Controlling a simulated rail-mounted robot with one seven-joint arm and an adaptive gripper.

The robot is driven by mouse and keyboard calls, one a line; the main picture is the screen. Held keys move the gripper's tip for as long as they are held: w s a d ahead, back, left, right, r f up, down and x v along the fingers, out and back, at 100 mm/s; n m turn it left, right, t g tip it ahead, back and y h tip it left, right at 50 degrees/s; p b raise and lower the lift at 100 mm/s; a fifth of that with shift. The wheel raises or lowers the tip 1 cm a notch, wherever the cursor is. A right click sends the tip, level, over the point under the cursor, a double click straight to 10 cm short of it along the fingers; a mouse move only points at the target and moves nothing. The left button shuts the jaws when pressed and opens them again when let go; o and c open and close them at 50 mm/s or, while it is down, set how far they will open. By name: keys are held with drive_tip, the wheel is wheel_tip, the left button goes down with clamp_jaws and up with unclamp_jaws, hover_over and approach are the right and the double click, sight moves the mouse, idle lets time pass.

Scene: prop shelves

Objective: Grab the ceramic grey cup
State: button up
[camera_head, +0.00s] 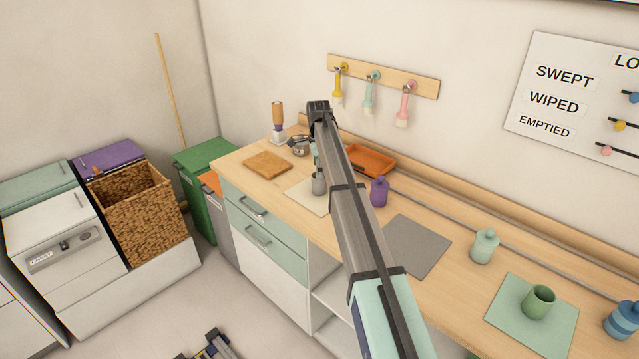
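My arm (352,215) reaches from the bottom of the view up over the counter, then bends down behind its own elbow. A small grey upright shape (319,184) shows at the cream mat (301,190), just left of my arm. It looks like the grey cup, but I cannot tell it clearly from the end of my arm. My gripper is close to this spot and mostly hidden or too small to make out. I cannot see whether its fingers are open or touch anything.
A cutting board (267,164), a metallic pot-like item (299,146), an orange tray (372,160) and a purple jar (379,192) stand nearby. A grey mat (417,246) is bare. A green cup (538,302) sits on a green mat (505,320) at right.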

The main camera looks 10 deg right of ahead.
sight(319, 185)
drive_tip(key=shift+d+f+p, duration=0.15)
drive_tip(key=shift+f+p, duration=1.15)
drive_tip(key=shift+f, duration=2.25)
drive_tip(key=c, duration=1.3)
